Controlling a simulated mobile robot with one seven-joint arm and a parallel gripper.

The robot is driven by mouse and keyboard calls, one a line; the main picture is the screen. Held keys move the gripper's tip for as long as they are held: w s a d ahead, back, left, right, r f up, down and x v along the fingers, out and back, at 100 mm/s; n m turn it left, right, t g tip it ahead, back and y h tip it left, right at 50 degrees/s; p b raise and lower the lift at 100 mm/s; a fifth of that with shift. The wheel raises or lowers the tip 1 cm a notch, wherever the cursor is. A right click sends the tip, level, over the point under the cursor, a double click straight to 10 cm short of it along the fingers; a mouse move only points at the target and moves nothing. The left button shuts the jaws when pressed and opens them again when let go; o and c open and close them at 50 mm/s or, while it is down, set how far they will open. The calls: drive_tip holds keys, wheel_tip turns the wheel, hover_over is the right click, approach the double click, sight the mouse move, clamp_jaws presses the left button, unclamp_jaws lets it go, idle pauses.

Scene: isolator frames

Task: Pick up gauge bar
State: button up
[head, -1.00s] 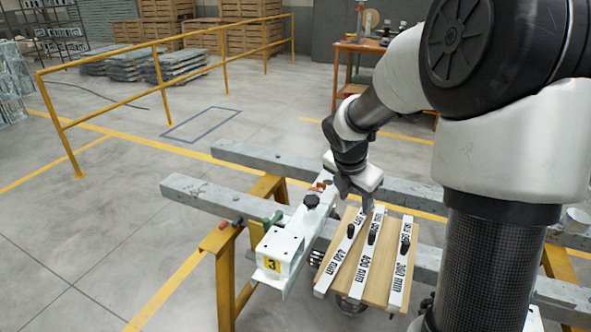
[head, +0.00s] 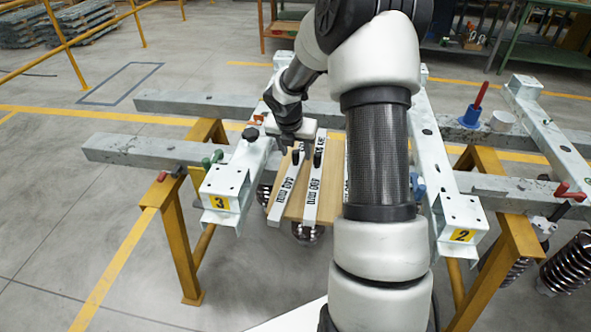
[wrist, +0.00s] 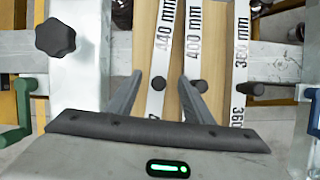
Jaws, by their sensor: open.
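Three white gauge bars with black knobs lie side by side on a wooden board (head: 333,190). The 440 mm bar (wrist: 163,45) is on the left, the 400 mm bar (wrist: 193,35) in the middle, and the 360 mm bar (wrist: 240,50) on the right. The 440 mm bar (head: 287,189) and 400 mm bar (head: 313,192) show in the head view; my arm hides most of the third. My gripper (wrist: 161,78) is open and empty over the board, its fingertips either side of the 440 mm bar's knob (wrist: 159,83). Its height above the knob is unclear.
A white-grey beam marked 3 (head: 228,180) flanks the board on the left; one marked 2 (head: 437,170) flanks it on the right. A dark star knob (wrist: 55,37) stands up left of my gripper. Grey rails (head: 120,150) on yellow trestles (head: 180,235) run beneath.

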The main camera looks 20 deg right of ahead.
sight(296, 158)
drive_tip(key=b+x, duration=0.2)
drive_tip(key=x, duration=0.2)
drive_tip(key=shift+a+f, duration=0.1)
drive_tip(key=shift+f, duration=0.15)
drive_tip(key=shift+w+f, duration=0.2)
drive_tip(key=shift+f, duration=0.1)
drive_tip(key=shift+r, duration=0.1)
clamp_jaws()
